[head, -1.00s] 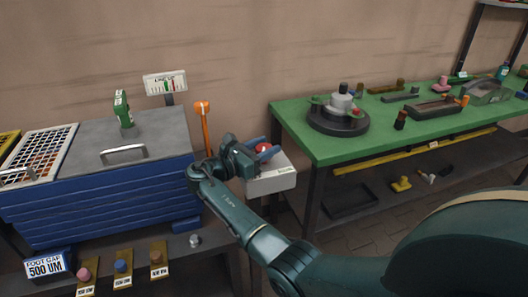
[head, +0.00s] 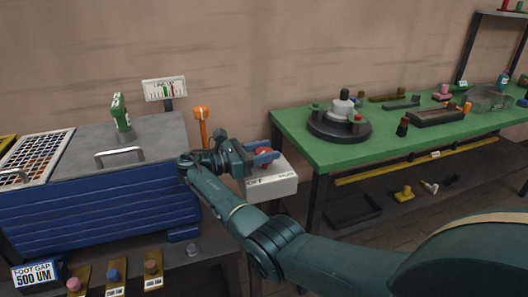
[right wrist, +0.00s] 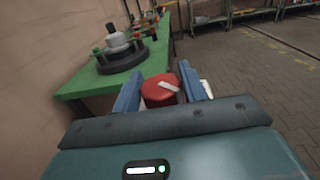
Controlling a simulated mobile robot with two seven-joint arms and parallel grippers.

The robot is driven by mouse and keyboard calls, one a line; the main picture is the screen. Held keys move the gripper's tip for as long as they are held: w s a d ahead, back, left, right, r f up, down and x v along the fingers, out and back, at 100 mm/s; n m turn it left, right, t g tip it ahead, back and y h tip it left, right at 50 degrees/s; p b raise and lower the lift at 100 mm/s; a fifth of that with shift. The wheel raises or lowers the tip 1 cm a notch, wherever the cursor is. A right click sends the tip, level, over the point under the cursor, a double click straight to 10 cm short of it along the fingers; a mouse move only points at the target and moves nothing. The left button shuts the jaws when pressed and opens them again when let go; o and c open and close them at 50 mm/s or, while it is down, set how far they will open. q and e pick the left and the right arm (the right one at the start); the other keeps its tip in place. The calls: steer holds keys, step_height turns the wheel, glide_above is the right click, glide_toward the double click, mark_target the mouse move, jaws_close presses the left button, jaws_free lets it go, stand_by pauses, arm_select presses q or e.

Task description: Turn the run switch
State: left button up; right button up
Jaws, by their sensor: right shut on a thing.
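The run switch is a red round knob (head: 263,152) on top of a white box (head: 272,185) with dark lettering on its front. My right gripper (head: 266,152) has its blue fingers on both sides of the knob and is shut on it. In the right wrist view the red knob (right wrist: 160,88) sits between the fingers, and a white pointer bar on its top slants down to the right. The lettering is too small to read surely. My left gripper is not in view.
A blue ribbed machine (head: 95,205) with a grey lid stands left of the box.

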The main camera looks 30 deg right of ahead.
steer(key=o, duration=1)
steer(key=shift+d, duration=0.1)
arm_select(q)
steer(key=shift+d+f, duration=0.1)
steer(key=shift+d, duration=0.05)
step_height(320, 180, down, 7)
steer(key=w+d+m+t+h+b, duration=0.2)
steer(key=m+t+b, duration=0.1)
steer(key=b, duration=1.2)
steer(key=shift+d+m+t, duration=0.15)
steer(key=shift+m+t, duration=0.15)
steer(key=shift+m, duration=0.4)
arm_select(e)
steer(key=a, duration=0.4)
steer(key=w+a, duration=0.1)
steer(key=a, duration=0.3)
steer(key=w+a, duration=0.1)
steer(key=a, duration=0.4)
steer(key=shift+f, duration=0.1)
